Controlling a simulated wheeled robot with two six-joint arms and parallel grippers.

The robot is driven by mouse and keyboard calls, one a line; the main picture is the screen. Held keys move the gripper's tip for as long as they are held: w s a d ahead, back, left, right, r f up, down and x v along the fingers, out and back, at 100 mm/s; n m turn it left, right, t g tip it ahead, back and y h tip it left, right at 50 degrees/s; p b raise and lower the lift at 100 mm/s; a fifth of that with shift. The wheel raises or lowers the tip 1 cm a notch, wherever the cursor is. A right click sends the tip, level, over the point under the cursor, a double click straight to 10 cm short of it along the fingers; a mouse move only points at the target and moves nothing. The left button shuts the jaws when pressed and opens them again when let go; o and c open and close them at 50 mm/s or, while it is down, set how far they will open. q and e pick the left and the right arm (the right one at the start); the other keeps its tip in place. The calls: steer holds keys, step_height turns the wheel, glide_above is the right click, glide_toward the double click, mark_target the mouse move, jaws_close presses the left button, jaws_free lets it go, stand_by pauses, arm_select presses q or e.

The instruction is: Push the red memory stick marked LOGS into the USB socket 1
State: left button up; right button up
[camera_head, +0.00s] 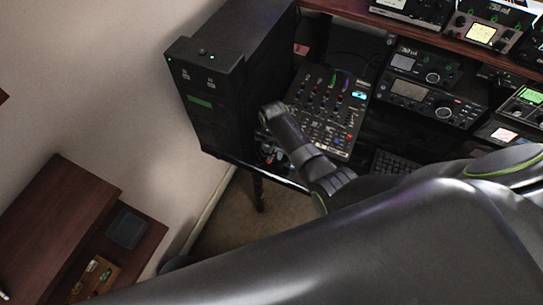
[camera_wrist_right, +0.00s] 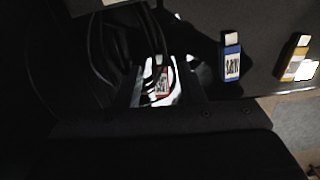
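The red memory stick (camera_wrist_right: 162,84) shows in the right wrist view, with a pale label, against a bright glossy patch. Dark parts of my right gripper frame it, and shadow hides whether the fingers touch it. In the head view my right gripper (camera_head: 267,148) is low beside the black computer tower, over the front left of the desk. The finger gap is too small and dark to read. USB socket 1 cannot be made out. The tower (camera_head: 205,110) has small green lights on top. My left gripper is not in view.
A blue stick (camera_wrist_right: 232,64) and a yellow stick (camera_wrist_right: 297,64) lie to the right in the wrist view. A mixer (camera_head: 335,100) with knobs is right of the tower, with radios (camera_head: 430,98) beyond. Carpet (camera_head: 228,222) lies below the desk edge.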

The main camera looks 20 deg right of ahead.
jaws_close()
steer(key=shift+r, duration=0.15)
